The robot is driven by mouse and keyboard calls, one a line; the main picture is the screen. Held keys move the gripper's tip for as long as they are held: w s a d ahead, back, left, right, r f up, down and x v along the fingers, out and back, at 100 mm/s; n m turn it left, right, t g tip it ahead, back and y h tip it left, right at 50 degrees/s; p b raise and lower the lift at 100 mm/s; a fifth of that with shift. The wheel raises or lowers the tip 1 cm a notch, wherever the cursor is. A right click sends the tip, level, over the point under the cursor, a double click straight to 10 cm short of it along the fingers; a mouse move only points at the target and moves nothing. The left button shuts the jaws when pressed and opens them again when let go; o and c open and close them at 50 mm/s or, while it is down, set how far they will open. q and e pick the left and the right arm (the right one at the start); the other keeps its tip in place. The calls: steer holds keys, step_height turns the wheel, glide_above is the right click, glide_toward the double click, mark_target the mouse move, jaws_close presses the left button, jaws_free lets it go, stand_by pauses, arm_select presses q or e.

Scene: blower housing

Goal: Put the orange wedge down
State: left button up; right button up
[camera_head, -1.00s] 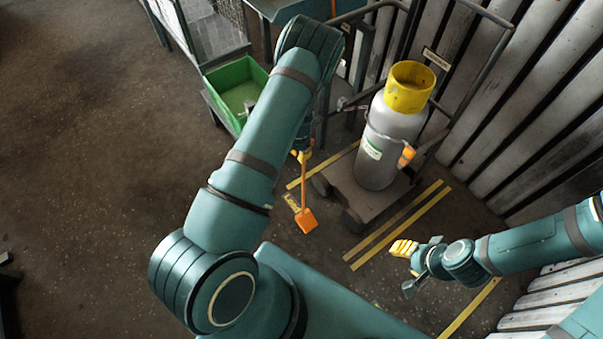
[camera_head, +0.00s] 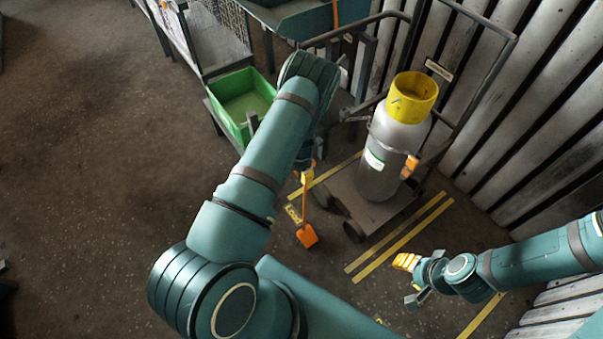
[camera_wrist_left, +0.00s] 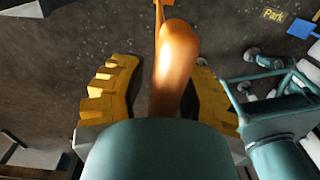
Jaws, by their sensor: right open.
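The orange wedge (camera_head: 307,236) has a flat block at the lower end of a long, thin handle. It hangs below my left gripper (camera_head: 305,173) in the head view, beside the cylinder trolley. In the left wrist view, the orange handle (camera_wrist_left: 175,60) runs between the two yellow fingers of my left gripper (camera_wrist_left: 165,88), which is shut on it. From the head view I cannot tell how high the block is above the floor. My right gripper (camera_head: 406,280) is open and empty at the right, over the floor in front of the trolley.
A grey gas cylinder (camera_head: 388,150) with a yellow collar stands on a wheeled trolley (camera_head: 350,199). A green bin (camera_head: 238,122) stands behind my left arm. Yellow floor stripes (camera_head: 402,240) lie before the trolley. A ribbed wall (camera_head: 540,130) closes the right. The left floor is clear.

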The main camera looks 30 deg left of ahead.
arm_select(q)
steer(key=shift+r, duration=0.1)
steer(key=shift+r+p, duration=0.2)
steer(key=shift+p, duration=0.1)
step_height(320, 180, up, 12)
steer(key=shift+f+p, duration=0.2)
steer(key=shift+p, duration=0.95)
steer(key=s+d+r+m+h, duration=0.1)
steer(key=s+d+r+m, duration=0.1)
steer(key=s+d+m, duration=0.6)
steer(key=s+d+r+m+t+h, duration=0.1)
steer(key=s+d+m, duration=0.8)
steer(key=m, duration=1.3)
steer(key=d+r+h, duration=0.1)
steer(key=d, duration=0.4)
steer(key=shift+s+r+t+h, duration=0.3)
steer(key=shift+r, duration=0.1)
